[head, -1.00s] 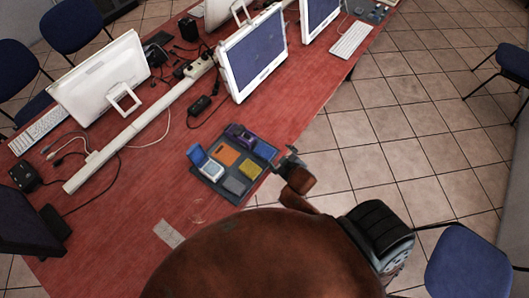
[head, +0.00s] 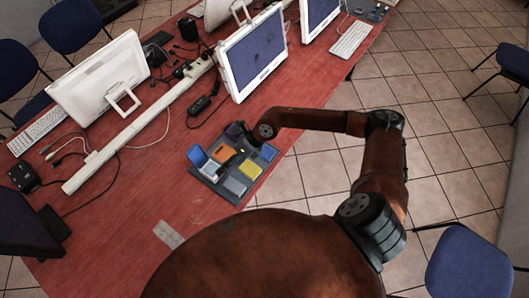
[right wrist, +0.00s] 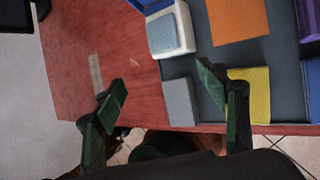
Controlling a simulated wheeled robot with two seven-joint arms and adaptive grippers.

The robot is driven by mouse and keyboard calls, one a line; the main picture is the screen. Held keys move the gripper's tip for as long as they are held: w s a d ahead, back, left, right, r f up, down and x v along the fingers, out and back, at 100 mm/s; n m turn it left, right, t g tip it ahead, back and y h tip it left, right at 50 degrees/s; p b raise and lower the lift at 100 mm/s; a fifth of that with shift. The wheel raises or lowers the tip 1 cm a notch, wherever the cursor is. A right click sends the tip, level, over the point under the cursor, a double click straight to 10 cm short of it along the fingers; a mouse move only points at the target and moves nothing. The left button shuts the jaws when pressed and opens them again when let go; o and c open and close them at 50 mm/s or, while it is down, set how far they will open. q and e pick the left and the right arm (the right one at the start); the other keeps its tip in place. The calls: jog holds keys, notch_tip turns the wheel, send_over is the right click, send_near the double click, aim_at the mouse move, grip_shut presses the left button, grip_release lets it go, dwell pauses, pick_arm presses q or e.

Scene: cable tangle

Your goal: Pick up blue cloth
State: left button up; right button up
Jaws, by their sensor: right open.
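The blue cloth (head: 268,152) is a small flat blue square at the right corner of a dark grey tray (head: 205,181) on the red table. A blue piece (right wrist: 313,90), seemingly the cloth, is cut by the right edge of the right wrist view. My right gripper (right wrist: 163,88) is open and empty. In that view one finger overlaps the yellow cloth (right wrist: 252,95) and the other is over the table, left of the grey block (right wrist: 180,101). In the head view my right wrist hangs above the tray's far side and partly hides it. My left gripper is not in view.
The tray also holds an orange square (head: 221,152), a purple item (head: 234,130) and a white box with a raised blue lid (head: 197,156). Monitors (head: 253,55), cables and a power strip (head: 194,67) stand behind. The table's front left is mostly clear.

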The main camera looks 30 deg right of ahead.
aim_at(265, 151)
jog(key=d+h, duration=0.2)
jog(key=d, duration=0.4)
jog(key=w+d+f+h, duration=0.1)
jog(key=d+h, duration=0.1)
jog(key=d, duration=0.4)
jog(key=d+f+h, duration=0.1)
jog(key=d+h, duration=0.1)
jog(key=d, duration=0.4)
jog(key=shift+w+f+n+g, duration=0.1)
jog(key=shift+w+n+g, duration=0.2)
jog(key=shift+n+g, duration=0.1)
jog(key=shift+d+f+h, duration=0.25)
jog(key=shift+f+h, duration=0.05)
jog(key=shift+w+a+f, duration=0.1)
jog(key=shift+w+f, duration=0.1)
jog(key=shift+f, duration=0.95)
jog(key=shift+w+a+f, duration=0.1)
jog(key=shift+w+f, duration=0.1)
jog(key=shift+f, duration=1)
jog(key=shift+w+f, duration=0.2)
jog(key=shift+f, duration=0.95)
jog(key=shift+f, duration=0.2)
jog(key=shift+c, duration=0.5)
jog(key=c, duration=1.1)
jog(key=shift+c, duration=0.2)
jog(key=shift+r, duration=0.1)
